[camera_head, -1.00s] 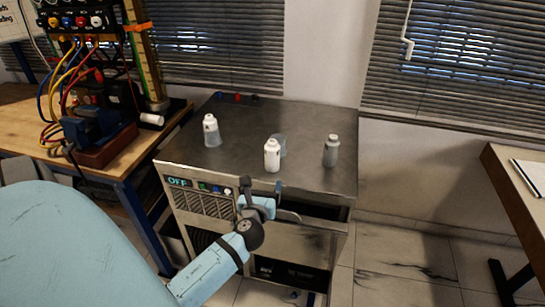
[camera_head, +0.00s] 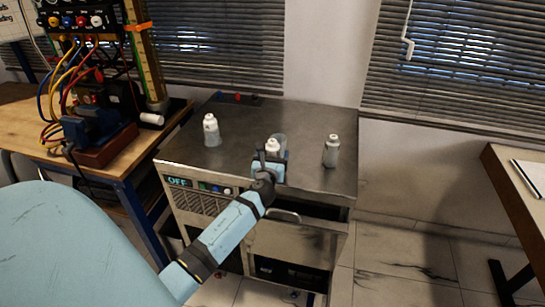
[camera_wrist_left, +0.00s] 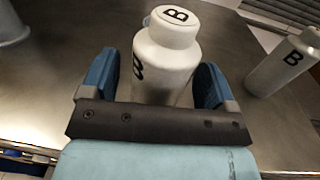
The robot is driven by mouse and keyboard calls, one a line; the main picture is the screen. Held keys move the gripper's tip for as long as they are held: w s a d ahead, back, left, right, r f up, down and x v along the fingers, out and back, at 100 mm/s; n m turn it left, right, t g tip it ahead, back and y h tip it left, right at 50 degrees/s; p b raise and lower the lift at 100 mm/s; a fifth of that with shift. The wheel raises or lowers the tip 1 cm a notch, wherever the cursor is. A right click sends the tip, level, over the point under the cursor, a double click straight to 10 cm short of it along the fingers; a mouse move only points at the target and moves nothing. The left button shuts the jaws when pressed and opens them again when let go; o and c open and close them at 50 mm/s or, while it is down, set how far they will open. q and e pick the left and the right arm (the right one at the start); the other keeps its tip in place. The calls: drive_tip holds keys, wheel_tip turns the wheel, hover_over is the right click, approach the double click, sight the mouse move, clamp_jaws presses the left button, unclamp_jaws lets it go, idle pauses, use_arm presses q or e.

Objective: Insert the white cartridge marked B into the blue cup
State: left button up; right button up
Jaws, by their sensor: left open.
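The white cartridge marked B (camera_head: 272,146) stands upright near the front middle of the metal cabinet top. In the left wrist view the cartridge (camera_wrist_left: 167,62) is between the two blue fingers. My left gripper (camera_head: 268,160) is open around it; the wrist view shows the gripper (camera_wrist_left: 154,82) with its fingers apart on either side. I cannot tell surely which cup counts as blue. My right gripper is not in view.
The metal cabinet top (camera_head: 235,165) is otherwise mostly bare. A workbench (camera_head: 100,160) with wired equipment stands left, another table (camera_head: 520,195) right.

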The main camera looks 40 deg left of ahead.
sight(272, 141)
use_arm(q)
drive_tip(key=shift+w+a, duration=0.15)
drive_tip(key=c, duration=1.2)
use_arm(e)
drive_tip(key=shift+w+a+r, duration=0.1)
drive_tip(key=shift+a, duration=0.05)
use_arm(q)
drive_tip(key=shift+o, duration=0.2)
drive_tip(key=shift+r, duration=0.1)
wheel_tip(272, 141, up, 7)
drive_tip(key=p, duration=0.2)
drive_tip(key=shift+p, duration=0.4)
wheel_tip(272, 141, up, 13)
drive_tip(key=p, duration=0.2)
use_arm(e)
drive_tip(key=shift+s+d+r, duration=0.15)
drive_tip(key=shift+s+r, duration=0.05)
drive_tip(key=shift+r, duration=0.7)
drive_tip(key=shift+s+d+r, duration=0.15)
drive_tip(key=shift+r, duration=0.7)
